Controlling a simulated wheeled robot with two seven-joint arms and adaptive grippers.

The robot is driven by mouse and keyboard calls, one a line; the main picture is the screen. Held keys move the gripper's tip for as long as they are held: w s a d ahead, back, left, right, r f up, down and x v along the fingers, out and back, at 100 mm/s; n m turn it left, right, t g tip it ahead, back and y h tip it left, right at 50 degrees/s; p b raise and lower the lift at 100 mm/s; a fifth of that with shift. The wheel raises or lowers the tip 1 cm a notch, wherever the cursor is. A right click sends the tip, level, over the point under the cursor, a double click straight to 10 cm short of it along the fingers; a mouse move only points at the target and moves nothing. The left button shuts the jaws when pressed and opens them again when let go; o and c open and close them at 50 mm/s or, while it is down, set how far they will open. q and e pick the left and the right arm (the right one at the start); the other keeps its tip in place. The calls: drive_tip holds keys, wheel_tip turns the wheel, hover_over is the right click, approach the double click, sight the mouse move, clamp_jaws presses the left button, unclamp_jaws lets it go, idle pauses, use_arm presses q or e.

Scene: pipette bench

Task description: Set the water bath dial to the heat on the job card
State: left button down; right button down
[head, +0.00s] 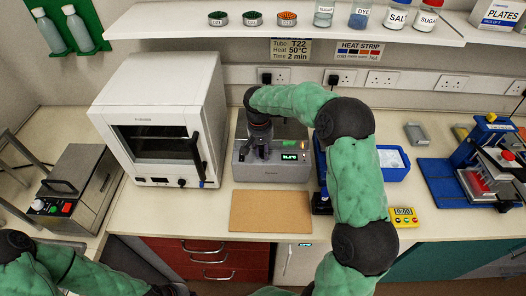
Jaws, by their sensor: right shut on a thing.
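The water bath (272,173) is a grey box on the bench beside the white oven. Its small green display (290,156) is lit, but the digits are too small to read surely. The job card (291,50) on the wall reads Tube T22, Heat 50°C, Time 2 min. My right gripper (261,153) points down at the left part of the bath and is shut, apparently on the dial, which the fingers hide.
The white oven (160,75) stands close on the left. A brown mat (270,212) lies in front of the bath. A blue tray (396,174) and a yellow timer (404,217) are to the right. The shelf (290,33) overhangs behind.

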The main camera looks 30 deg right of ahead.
drive_tip(key=m, duration=0.6)
drive_tip(key=shift+m, duration=0.4)
idle(0.4)
drive_tip(key=c, duration=1)
unclamp_jaws()
drive_tip(key=r, duration=0.8)
drive_tip(key=w+r, duration=0.1)
drive_tip(key=r, duration=0.3)
drive_tip(key=shift+a, duration=0.15)
